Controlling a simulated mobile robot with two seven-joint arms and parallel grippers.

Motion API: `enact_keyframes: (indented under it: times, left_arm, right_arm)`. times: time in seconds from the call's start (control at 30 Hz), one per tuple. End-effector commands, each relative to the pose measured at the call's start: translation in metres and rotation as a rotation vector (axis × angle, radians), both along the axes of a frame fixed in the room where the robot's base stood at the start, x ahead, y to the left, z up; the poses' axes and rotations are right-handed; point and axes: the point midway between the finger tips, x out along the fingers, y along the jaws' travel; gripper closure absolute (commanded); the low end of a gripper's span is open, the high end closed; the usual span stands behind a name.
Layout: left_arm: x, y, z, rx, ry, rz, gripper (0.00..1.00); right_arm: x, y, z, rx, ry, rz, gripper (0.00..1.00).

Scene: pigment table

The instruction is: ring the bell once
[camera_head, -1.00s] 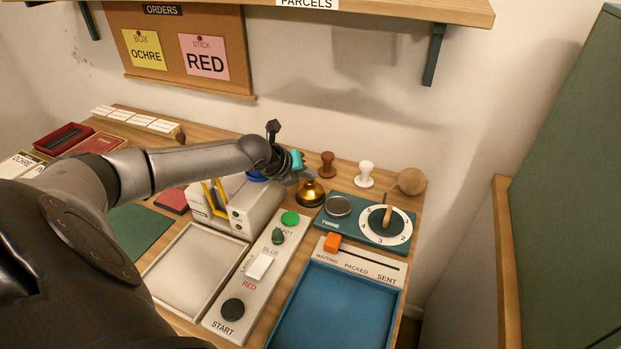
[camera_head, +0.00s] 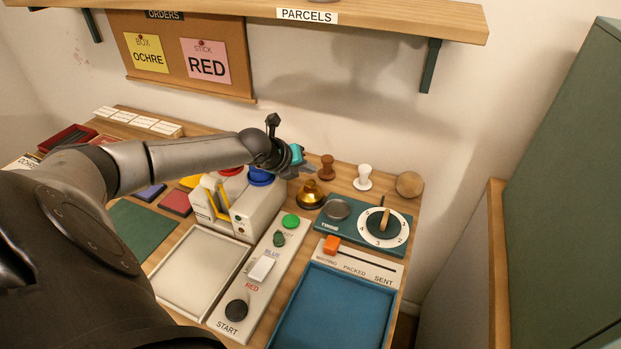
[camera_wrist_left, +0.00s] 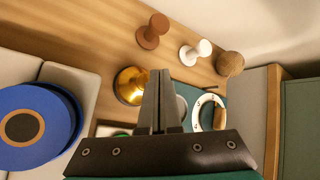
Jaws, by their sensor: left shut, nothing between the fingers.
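The brass bell (camera_head: 310,196) is a small golden dome on a dark base, standing on the wooden table between the white machine and the teal timer. It also shows in the left wrist view (camera_wrist_left: 131,86), just left of the fingers. My left gripper (camera_head: 306,168) is shut and empty. In the head view it is above and slightly behind the bell, apart from it. In the left wrist view its closed fingers (camera_wrist_left: 161,78) partly cover the bell's right side. My right gripper is not in view.
A brown stamp (camera_head: 327,168), a white stamp (camera_head: 364,177) and a wooden ball (camera_head: 409,184) stand behind. The timer (camera_head: 341,226) is right of the bell. The white machine (camera_head: 262,212) with blue and red lids is left. A shelf (camera_head: 400,18) overhangs the back.

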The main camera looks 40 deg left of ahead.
Motion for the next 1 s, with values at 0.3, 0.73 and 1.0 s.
enact_keyframes:
  times: [0.3, 0.73, 1.0]
  left_arm:
    - [0.0, 0.0, 0.036, 0.001, 0.0, -0.001, 1.0]
    - [0.0, 0.0, 0.036, 0.001, 0.0, -0.001, 1.0]
    - [0.0, 0.0, 0.036, 0.001, 0.0, -0.001, 1.0]
  right_arm:
    - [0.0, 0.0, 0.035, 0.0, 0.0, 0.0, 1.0]
    - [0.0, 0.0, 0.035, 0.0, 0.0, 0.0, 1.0]
    - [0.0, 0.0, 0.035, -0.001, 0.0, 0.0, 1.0]
